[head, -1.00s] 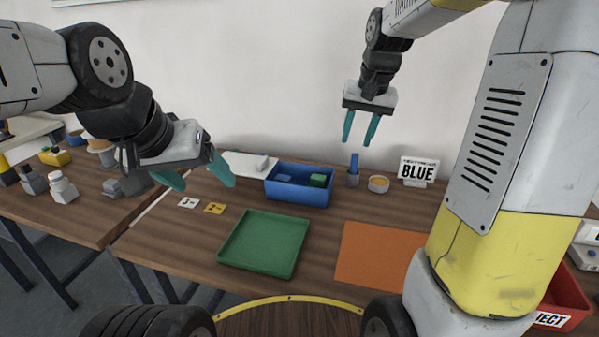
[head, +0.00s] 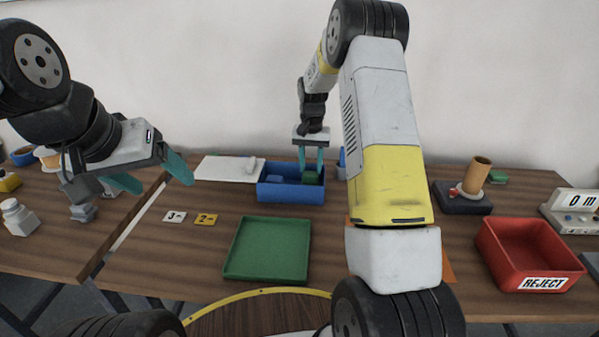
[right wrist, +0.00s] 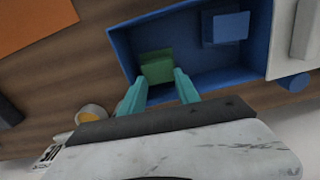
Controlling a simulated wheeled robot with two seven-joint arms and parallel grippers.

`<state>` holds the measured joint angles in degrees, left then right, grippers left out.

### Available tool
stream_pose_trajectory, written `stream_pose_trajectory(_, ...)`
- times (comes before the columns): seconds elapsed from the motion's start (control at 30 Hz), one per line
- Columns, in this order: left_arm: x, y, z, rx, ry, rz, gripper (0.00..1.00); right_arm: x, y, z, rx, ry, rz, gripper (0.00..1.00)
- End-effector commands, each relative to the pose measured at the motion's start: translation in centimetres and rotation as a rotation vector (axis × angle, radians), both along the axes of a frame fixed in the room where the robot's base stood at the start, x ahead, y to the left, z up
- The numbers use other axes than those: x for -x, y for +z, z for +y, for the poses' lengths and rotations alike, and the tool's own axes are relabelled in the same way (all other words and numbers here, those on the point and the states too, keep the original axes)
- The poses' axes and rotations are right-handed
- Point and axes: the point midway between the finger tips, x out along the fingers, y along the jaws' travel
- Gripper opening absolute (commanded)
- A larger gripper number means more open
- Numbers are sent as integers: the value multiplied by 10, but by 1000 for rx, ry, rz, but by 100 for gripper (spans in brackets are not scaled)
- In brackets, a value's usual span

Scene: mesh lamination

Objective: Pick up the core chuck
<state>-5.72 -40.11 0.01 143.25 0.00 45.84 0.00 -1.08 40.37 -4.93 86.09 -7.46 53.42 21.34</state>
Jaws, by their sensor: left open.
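The blue bin (head: 290,196) stands at the back middle of the table. It holds a green block (head: 312,179) at its right end and a blue block (head: 274,179) to the left; no label shows which thing is the core chuck. My right gripper (head: 312,165) points down into the bin at the green block. In the right wrist view its open fingers (right wrist: 160,87) are on either side of the near part of the green block (right wrist: 157,66); I cannot tell whether they touch it. My left gripper (head: 160,181) is open and empty above the table's left side.
A green tray (head: 268,276) lies in front of the bin. A red REJECT bin (head: 528,238) and a dark stand with a tube (head: 463,205) are at right. My right arm covers the middle right.

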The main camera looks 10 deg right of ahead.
Motion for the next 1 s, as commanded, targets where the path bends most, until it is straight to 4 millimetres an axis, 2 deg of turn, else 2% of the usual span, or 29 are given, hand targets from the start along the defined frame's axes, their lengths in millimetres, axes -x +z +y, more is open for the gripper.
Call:
stream_pose_trajectory(0.1, 0, 0, 0, 0, 0, 0, 74, 3, -20, 1, 0, -1, 4, 38)
stream_pose_trajectory(0.2, 0, 0, 0, 0, 0, 0, 74, 3, -29, 1, -1, 0, 2, 38)
stream_pose_trajectory(0.47, 0, 0, 0, 0, 0, 0, 74, 2, -32, 1, 0, 0, 1, 38)
stream_pose_trajectory(0.67, 0, 0, 0, 0, 0, 0, 74, 2, -32, 1, 0, 0, 0, 3)
stream_pose_trajectory(0.7, 0, 0, 0, 0, 0, 0, 74, 2, -32, 1, 0, 0, 1, 0)
stream_pose_trajectory(1.0, 0, 0, 0, 0, 0, 0, 74, 2, -30, 1, -1, 0, -1, 0)
